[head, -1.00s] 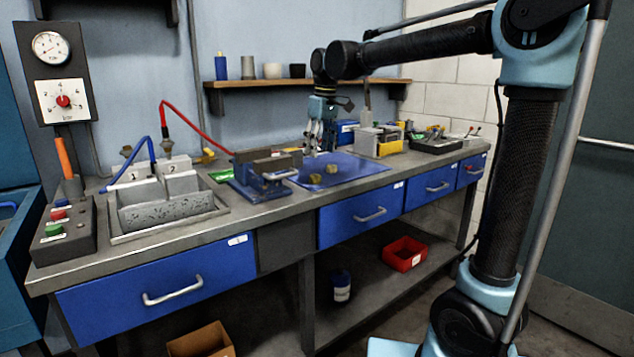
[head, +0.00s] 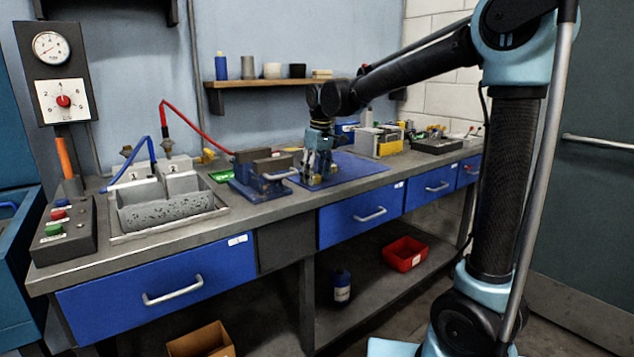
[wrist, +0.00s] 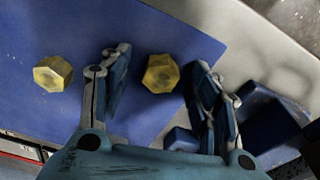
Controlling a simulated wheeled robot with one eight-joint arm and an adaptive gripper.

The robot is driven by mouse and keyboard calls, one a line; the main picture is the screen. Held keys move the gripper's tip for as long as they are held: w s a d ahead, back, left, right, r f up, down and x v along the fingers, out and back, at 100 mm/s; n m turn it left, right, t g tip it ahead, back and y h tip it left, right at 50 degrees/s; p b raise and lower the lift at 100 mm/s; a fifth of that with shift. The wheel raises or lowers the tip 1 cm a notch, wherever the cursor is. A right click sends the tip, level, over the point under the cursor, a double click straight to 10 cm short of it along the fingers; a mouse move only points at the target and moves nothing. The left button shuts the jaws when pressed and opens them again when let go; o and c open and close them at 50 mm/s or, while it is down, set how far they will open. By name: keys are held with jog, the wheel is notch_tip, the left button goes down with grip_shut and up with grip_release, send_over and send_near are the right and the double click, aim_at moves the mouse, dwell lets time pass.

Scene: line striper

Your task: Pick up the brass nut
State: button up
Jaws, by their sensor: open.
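Two brass hex nuts lie on the blue mat (head: 358,167). In the wrist view one brass nut (wrist: 161,74) sits between the two fingers of my gripper (wrist: 157,70), with space on both sides. The other brass nut (wrist: 53,73) lies to the left, outside the left finger. My gripper is open, and nothing is held. In the head view my gripper (head: 318,174) is low over the left part of the mat and largely hides the nuts. Whether the fingertips touch the mat cannot be told.
A blue vise (head: 262,178) stands close to the left of my gripper. A grey and yellow box (head: 378,141) and a dark tray (head: 436,145) stand to the right. The right part of the mat is clear. A grey basin (head: 168,210) is farther left.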

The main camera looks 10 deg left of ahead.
jog(key=shift+c, duration=0.5)
jog(key=c, duration=1.1)
